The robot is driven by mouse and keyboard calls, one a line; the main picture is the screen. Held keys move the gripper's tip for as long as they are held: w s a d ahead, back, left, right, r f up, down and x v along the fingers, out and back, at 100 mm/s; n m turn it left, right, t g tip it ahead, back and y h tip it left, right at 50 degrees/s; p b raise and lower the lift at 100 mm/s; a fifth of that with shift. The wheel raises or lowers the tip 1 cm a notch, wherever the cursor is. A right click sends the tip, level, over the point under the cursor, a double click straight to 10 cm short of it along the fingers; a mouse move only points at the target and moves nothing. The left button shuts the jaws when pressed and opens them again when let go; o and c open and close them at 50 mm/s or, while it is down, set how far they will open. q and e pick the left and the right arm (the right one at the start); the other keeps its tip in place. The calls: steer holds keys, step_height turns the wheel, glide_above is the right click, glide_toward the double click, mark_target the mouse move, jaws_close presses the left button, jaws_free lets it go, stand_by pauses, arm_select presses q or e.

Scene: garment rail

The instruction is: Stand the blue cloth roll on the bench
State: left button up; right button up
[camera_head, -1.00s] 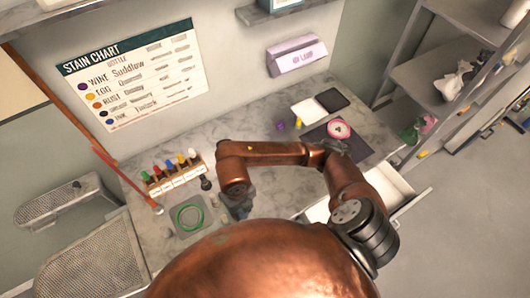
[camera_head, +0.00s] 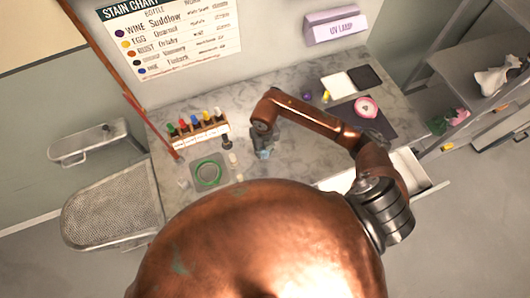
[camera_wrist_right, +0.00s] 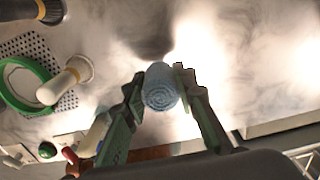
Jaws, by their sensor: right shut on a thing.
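The blue cloth roll (camera_wrist_right: 160,87) is between the fingers of my right gripper (camera_wrist_right: 161,93) in the right wrist view, with its coiled end facing the camera. In the head view the right gripper (camera_head: 263,144) is over the bench (camera_head: 290,130), right of the bottle rack. A small blue part of the roll (camera_head: 263,154) shows below it. The right gripper is shut on the roll. I cannot tell whether the roll's lower end touches the bench. My left gripper is not in view.
A dark mat (camera_head: 375,118) with a pink ring-shaped item (camera_head: 365,107) is to the right. An open drawer (camera_head: 410,172) juts out at the front right.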

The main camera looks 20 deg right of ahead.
mark_target(265, 154)
steer(key=shift+w+d+f, duration=0.2)
steer(key=shift+w+f, duration=0.05)
steer(key=shift+f, duration=0.15)
step_height(265, 154, down, 3)
steer(key=shift+p, duration=0.55)
steer(key=shift+f, duration=0.1)
steer(key=shift+f, duration=0.2)
steer(key=o, duration=0.8)
steer(key=shift+r, duration=0.15)
